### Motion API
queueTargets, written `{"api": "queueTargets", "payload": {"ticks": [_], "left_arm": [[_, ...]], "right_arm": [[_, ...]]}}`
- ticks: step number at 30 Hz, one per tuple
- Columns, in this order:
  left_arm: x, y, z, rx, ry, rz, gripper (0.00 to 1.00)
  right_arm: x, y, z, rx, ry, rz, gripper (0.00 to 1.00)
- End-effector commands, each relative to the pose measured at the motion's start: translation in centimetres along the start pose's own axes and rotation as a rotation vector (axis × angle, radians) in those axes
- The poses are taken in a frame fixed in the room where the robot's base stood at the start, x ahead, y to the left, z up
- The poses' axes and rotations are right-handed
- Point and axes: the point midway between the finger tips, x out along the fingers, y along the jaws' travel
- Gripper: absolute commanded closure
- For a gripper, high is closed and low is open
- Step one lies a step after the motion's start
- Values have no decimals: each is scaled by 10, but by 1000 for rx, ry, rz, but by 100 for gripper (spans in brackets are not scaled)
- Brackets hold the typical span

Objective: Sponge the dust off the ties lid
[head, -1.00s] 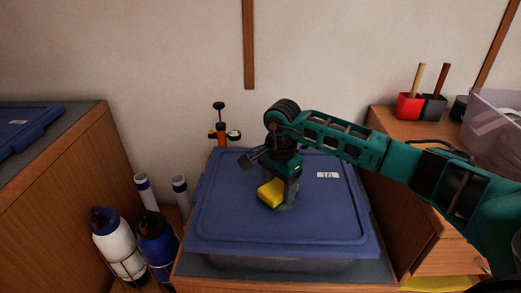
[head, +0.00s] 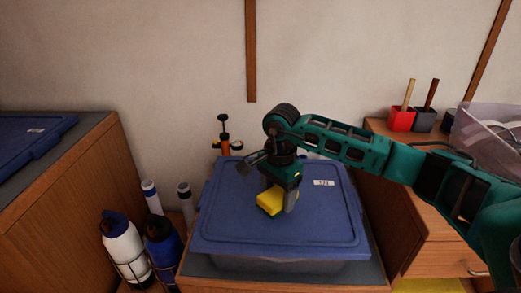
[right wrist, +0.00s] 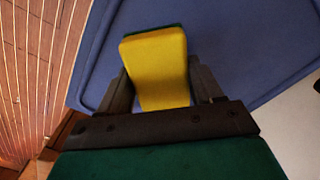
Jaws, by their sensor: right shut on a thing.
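A blue lid (head: 320,222) with a small white label (head: 324,183) closes a clear bin on a wooden cabinet. My right gripper (head: 280,200) is over the middle of the lid, shut on a yellow sponge (head: 269,203) with a dark green layer. In the right wrist view the sponge (right wrist: 157,65) sits between the two dark fingers, with the blue lid (right wrist: 230,35) beyond it. I cannot tell whether the sponge touches the lid. No dust can be made out on the lid. My left gripper is not in view.
At left, another blue lid (head: 28,140) lies on a wooden cabinet, with bottles (head: 122,245) in wire holders beside it. An orange-and-black sprayer (head: 224,140) stands behind the bin. Red and dark pots (head: 401,119) and a clear bin (head: 490,130) are at right.

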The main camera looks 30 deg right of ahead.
Motion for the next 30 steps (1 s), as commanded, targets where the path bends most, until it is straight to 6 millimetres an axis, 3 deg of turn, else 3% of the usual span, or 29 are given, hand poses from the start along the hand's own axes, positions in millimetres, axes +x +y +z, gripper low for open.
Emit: {"api": "queueTargets", "payload": {"ticks": [10, 30], "left_arm": [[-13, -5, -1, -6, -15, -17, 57], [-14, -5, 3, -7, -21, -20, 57]], "right_arm": [[-33, 2, -2, 10, 1, 0, 59], [-34, 2, -1, -1, 1, 0, 59]]}}
